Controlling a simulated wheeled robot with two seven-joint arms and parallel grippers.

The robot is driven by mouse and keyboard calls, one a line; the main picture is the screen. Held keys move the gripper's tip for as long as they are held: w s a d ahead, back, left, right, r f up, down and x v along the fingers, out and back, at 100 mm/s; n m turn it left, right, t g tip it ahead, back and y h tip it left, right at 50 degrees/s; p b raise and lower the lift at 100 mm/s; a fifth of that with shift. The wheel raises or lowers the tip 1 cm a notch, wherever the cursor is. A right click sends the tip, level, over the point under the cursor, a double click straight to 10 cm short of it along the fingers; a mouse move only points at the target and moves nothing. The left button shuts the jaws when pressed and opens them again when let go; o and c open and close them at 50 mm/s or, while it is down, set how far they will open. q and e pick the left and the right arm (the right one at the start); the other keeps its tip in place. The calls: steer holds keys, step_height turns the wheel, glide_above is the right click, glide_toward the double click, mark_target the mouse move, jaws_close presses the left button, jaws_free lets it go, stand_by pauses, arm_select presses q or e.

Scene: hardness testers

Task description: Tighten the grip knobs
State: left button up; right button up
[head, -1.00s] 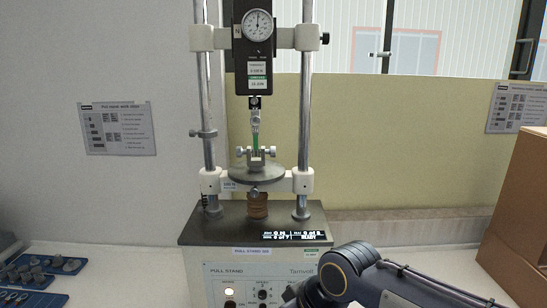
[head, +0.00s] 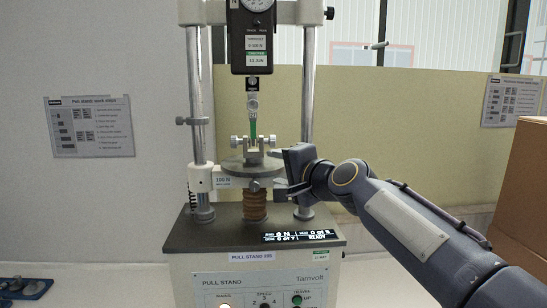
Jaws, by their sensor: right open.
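The pull stand (head: 255,232) stands in the middle of the head view, with a force gauge (head: 257,42) hanging from its crossbar. A small grip sits on the round plate (head: 240,167), with a left grip knob (head: 235,143) and a right grip knob (head: 271,142) on its sides. A green strip (head: 252,130) runs upright from the upper clamp (head: 252,104) to this grip. My right gripper (head: 278,171) is open and empty, just right of and below the right knob, near the plate's right edge. I cannot tell whether it touches the plate. My left gripper is out of view.
The stand's two steel columns (head: 307,110) flank the grip; my right gripper is in front of the right one. A cardboard box (head: 525,190) stands at the right. A blue tray (head: 38,298) with metal parts shows at the lower left.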

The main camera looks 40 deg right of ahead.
mark_target(275, 139)
steer(key=w+d+r+m, duration=0.1)
steer(key=w+d, duration=0.1)
steer(key=w, duration=0.1)
steer(key=w+d+r+m+h+p, duration=0.1)
steer(key=w+d, duration=0.1)
steer(key=w, duration=0.1)
steer(key=w+d+r+m+t+h+p, duration=0.1)
steer(key=w+d, duration=0.1)
steer(key=w, duration=0.1)
steer(key=shift+w+r, duration=0.1)
steer(key=shift+w, duration=0.15)
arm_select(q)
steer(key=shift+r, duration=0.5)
arm_select(e)
steer(key=shift+a, duration=0.1)
